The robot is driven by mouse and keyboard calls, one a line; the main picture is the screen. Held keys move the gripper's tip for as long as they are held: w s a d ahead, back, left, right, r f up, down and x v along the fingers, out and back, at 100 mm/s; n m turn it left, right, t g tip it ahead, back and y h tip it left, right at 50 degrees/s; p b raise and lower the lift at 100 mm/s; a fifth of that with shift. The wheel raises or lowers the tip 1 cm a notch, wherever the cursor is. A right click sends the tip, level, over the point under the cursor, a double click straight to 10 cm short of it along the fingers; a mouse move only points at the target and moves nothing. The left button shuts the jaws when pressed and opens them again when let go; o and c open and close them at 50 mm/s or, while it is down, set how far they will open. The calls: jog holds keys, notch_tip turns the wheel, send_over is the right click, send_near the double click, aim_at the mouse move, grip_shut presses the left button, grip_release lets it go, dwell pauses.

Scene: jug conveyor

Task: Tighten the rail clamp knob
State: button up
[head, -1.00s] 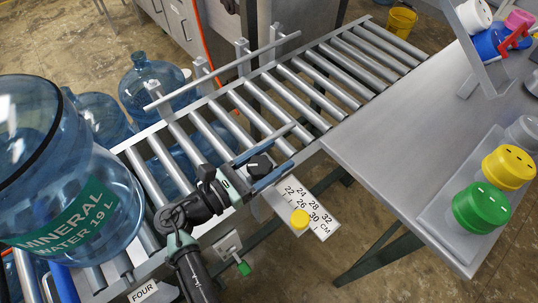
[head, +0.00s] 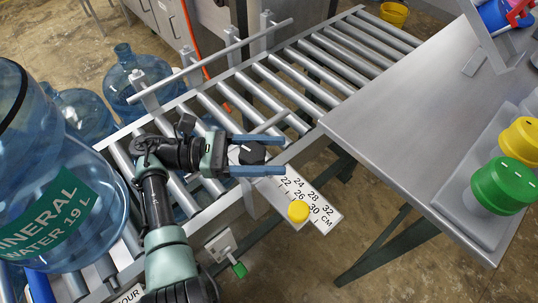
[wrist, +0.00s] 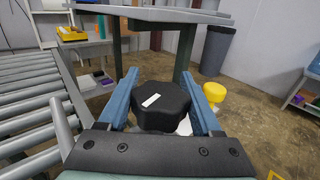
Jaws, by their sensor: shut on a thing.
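The rail clamp knob (head: 252,153) is black and lobed, at the conveyor's near side by the inner end of the scale plate. In the wrist view the knob (wrist: 160,106) shows a white mark on its top. My gripper (head: 283,155) is shut on the knob, with one blue finger on each side of it. The wrist view shows the gripper (wrist: 159,77) fingers running past the knob on its left and right. The clamp's parts under the knob are mostly hidden.
A white scale plate (head: 325,213) with a yellow knob (head: 299,211) sticks out from the conveyor (head: 290,90). A large water jug (head: 70,180) stands at the left. A steel table (head: 420,130) is at the right, holding green (head: 503,187) and yellow (head: 522,140) caps.

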jog(key=shift+s+a+f+m+g+y+b, duration=0.15)
jog(key=shift+m+g+b, duration=0.5)
jog(key=shift+b, duration=0.65)
jog(key=shift+s+d+f+m+g+y+b, duration=0.1)
jog(key=shift+f+m+g+y+b, duration=0.2)
jog(key=shift+g+b, duration=0.8)
jog(key=shift+s+r+m+g+b, duration=0.2)
jog(key=shift+r+m+g+b, duration=0.3)
jog(key=shift+b, duration=1)
jog(key=o, duration=1.4)
jog(key=shift+c, duration=0.2)
